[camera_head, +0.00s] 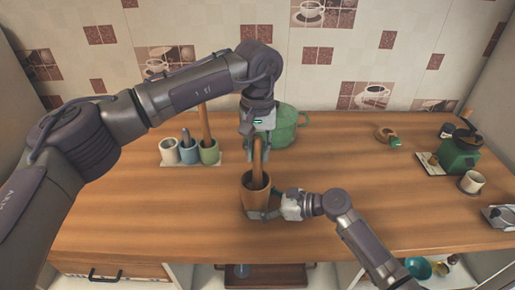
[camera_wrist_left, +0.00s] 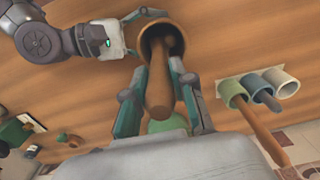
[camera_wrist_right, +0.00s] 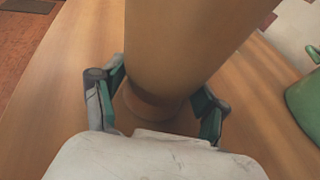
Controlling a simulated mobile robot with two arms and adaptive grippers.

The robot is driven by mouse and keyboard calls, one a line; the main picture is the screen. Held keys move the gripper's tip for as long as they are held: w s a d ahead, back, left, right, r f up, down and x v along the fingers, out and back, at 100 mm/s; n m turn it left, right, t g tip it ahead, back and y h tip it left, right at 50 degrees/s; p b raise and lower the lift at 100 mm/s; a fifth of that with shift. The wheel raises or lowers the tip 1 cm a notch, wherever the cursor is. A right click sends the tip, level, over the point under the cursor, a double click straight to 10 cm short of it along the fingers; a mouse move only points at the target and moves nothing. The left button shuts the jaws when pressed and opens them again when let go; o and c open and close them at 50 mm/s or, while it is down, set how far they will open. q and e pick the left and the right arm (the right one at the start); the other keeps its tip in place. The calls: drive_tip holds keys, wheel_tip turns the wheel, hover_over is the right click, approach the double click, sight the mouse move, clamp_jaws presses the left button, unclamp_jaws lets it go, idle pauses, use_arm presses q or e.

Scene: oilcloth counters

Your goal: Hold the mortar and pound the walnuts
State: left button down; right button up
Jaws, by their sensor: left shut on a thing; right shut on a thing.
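A brown mortar (camera_head: 256,195) stands upright on the wooden counter, near its front edge. My right gripper (camera_head: 264,213) is shut on the lower part of the mortar from the right; its fingers lie on both sides of the mortar (camera_wrist_right: 190,40) in the right wrist view. A wooden pestle (camera_head: 258,165) stands with its lower end inside the mortar. My left gripper (camera_head: 258,133) is shut on the upper part of the pestle, above the mortar; the pestle (camera_wrist_left: 160,88) also shows between its fingers in the left wrist view. The walnuts are not visible inside the dark mortar opening.
A green pot (camera_head: 285,128) stands behind the mortar. Small cups (camera_head: 169,151) with utensils stand on a mat at the left. A green grinder (camera_head: 459,152) and a white mug (camera_head: 472,182) are at the right. The counter's left front is clear.

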use_arm(q)
drive_tip(key=shift+f, duration=1)
drive_tip(key=shift+f, duration=0.1)
drive_tip(key=shift+r, duration=1.05)
drive_tip(key=shift+a, duration=0.1)
drive_tip(key=shift+s+a+r, duration=0.3)
drive_tip(key=shift+s+a, duration=0.05)
drive_tip(key=shift+a, duration=0.3)
drive_tip(key=shift+f, duration=0.35)
